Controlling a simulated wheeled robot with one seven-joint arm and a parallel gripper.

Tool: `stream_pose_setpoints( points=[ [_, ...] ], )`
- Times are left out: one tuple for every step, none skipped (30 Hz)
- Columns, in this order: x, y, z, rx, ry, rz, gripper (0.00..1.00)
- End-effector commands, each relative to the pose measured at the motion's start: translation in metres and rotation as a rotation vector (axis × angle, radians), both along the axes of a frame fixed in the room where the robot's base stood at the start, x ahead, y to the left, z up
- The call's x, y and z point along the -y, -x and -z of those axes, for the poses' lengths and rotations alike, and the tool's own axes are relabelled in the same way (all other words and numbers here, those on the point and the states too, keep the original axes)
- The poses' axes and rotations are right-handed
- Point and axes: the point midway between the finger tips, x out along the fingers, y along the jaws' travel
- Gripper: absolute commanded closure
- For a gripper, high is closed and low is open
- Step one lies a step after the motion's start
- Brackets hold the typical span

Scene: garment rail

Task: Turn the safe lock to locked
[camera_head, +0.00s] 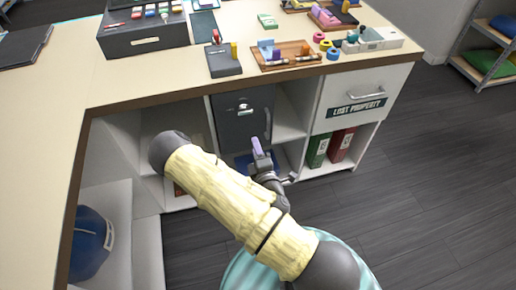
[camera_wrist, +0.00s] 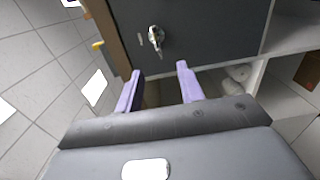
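The dark grey safe (camera_head: 241,115) sits in a compartment under the counter. Its lock (camera_head: 244,107) is a small metal knob on the door. In the wrist view the safe door (camera_wrist: 205,32) fills the upper middle, and the silvery lock (camera_wrist: 156,40) shows with a small mark beside it. My gripper (camera_wrist: 158,80) has its two purple fingers apart, with nothing between them. The fingertips point toward the door below the lock and look apart from it. In the head view my gripper (camera_head: 257,147) is in front of the safe's lower part, partly hidden by my arm.
A white drawer marked "LOST PROPERTY" (camera_head: 356,108) is right of the safe, above green (camera_head: 318,150) and red binders (camera_head: 341,145). Open shelves flank the safe. The countertop (camera_head: 150,80) above overhangs and holds trays and small items.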

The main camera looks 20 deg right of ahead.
Motion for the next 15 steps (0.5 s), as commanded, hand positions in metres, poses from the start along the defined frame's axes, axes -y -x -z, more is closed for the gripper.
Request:
stream_pose_setpoints(
  points=[
    [0.000, 0.003, -0.002, -0.003, 0.005, -0.002, 0.62],
    [0.000, 0.004, -0.002, -0.003, 0.005, -0.003, 0.62],
    [0.000, 0.006, -0.003, -0.002, 0.006, -0.003, 0.62],
    [0.000, 0.008, -0.003, -0.001, 0.005, -0.003, 0.62],
    [0.000, 0.009, -0.003, 0.000, 0.006, -0.004, 0.62],
    [0.000, 0.010, -0.004, 0.003, 0.005, -0.005, 0.62],
    [0.000, 0.012, -0.004, 0.004, 0.005, -0.006, 0.62],
    [0.000, 0.012, -0.005, 0.007, 0.005, -0.006, 0.62],
    [0.000, 0.013, -0.005, 0.009, 0.005, -0.007, 0.62],
    [0.000, 0.014, -0.005, 0.010, 0.004, -0.007, 0.62],
    [0.000, 0.015, -0.005, 0.012, 0.004, -0.007, 0.62],
    [0.000, 0.015, -0.006, 0.014, 0.004, -0.007, 0.62],
    [0.000, 0.015, -0.006, 0.015, 0.003, -0.007, 0.62],
    [0.000, 0.015, -0.005, 0.015, 0.003, -0.007, 0.62],
    [0.000, 0.015, -0.005, 0.016, 0.002, -0.007, 0.62]
  ],
)
